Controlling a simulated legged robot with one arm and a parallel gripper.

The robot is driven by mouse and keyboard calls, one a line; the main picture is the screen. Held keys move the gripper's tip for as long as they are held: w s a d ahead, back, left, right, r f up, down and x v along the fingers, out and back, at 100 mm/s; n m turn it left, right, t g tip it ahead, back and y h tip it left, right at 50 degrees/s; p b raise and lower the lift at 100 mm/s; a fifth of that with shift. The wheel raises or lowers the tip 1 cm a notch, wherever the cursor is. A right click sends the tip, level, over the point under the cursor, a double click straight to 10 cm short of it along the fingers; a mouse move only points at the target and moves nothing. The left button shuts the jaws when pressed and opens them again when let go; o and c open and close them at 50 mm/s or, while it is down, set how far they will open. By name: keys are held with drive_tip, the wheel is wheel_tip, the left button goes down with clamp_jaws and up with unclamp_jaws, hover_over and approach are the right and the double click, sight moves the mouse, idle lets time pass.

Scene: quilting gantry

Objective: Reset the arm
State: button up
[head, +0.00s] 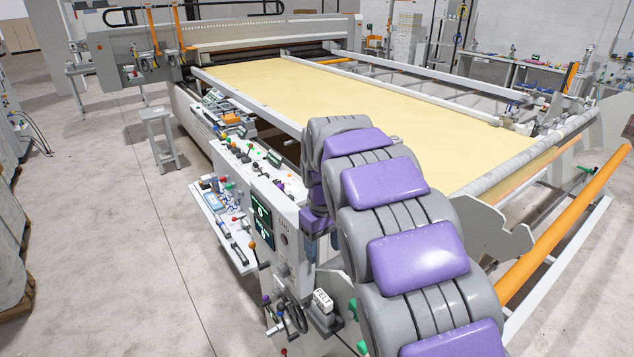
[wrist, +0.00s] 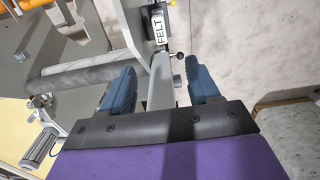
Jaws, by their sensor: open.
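My gripper (wrist: 162,86) shows in the wrist view with its two blue fingers spread apart and nothing held between them. A grey metal bar of the machine shows in the gap beyond the fingers. A block labelled FELT (wrist: 157,32) lies ahead of the fingertips, apart from them. In the head view, my grey and purple arm reaches up from the lower right and curves toward the control console (head: 262,200). The FELT block (head: 322,301) sits low on the near end of the console.
The quilting gantry (head: 225,45) spans the back of a long table with yellow fabric (head: 370,95). An orange roller (head: 570,235) lies at the right. A small grey stool (head: 160,135) stands left of the machine. The floor at left is mostly clear.

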drive_tip(key=s+d+r+m+g, duration=0.1)
drive_tip(key=s+d+m, duration=0.3)
drive_tip(key=s, duration=0.8)
drive_tip(key=s+d+m, duration=0.1)
drive_tip(key=s+d, duration=0.5)
drive_tip(key=s, duration=0.7)
drive_tip(key=s+d+f+m+b, duration=0.1)
drive_tip(key=s+f, duration=0.2)
drive_tip(key=s, duration=0.4)
drive_tip(key=s+f+m, duration=0.1)
drive_tip(key=s+f, duration=0.1)
drive_tip(key=s, duration=0.4)
wheel_tip(320, 180, down, 11)
drive_tip(key=b, duration=1.1)
drive_tip(key=shift+g, duration=0.4)
